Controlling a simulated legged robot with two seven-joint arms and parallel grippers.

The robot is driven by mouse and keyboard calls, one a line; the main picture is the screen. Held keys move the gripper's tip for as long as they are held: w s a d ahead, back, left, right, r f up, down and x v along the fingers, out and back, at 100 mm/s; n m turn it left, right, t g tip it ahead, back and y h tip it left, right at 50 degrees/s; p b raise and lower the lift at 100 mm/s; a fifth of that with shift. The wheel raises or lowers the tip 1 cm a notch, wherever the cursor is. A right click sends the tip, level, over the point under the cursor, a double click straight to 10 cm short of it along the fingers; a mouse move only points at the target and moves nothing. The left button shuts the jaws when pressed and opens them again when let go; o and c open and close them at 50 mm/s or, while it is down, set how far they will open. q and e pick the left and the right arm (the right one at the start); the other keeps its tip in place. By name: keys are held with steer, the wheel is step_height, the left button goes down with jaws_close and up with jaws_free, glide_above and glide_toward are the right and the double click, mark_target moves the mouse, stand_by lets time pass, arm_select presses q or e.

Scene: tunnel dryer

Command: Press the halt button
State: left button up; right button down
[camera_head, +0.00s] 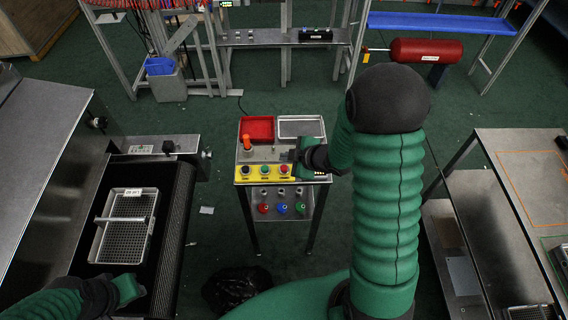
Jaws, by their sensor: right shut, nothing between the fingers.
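A small metal control stand (250,155) is in the middle of the head view. A yellow strip (274,174) along its front carries a dark button (245,171), a green button (264,170) and a red button (284,169). Their labels are too small to read, so I cannot tell by text which is the halt button. My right gripper (294,157) is shut and empty, just behind and right of the red button. I cannot tell whether it touches the panel. My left gripper (132,289) is at the lower left, by the conveyor, far from the buttons.
An orange-topped lever (247,142), a red tray (257,128) and a grey tray (301,126) are on the stand. Coloured knobs (282,208) are below. A wire basket (127,228) sits on the left conveyor. A black bag (238,288) lies on the floor.

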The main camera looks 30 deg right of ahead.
mark_target(286, 170)
step_height(286, 170, up, 3)
steer(key=shift+p, duration=1.05)
steer(key=shift+f, duration=0.15)
steer(key=shift+a+r+m, duration=0.1)
steer(key=shift+r+m, duration=0.15)
steer(key=shift+m, duration=0.05)
steer(key=s+a+r+m+g+h, duration=0.1)
steer(key=s+a+r+m+g, duration=0.2)
steer(key=s+a+m+g, duration=0.3)
steer(key=s+a+m, duration=0.4)
steer(key=s+a, duration=0.1)
steer(key=s, duration=0.4)
steer(key=shift+a+h, duration=0.25)
steer(key=shift+h, duration=0.05)
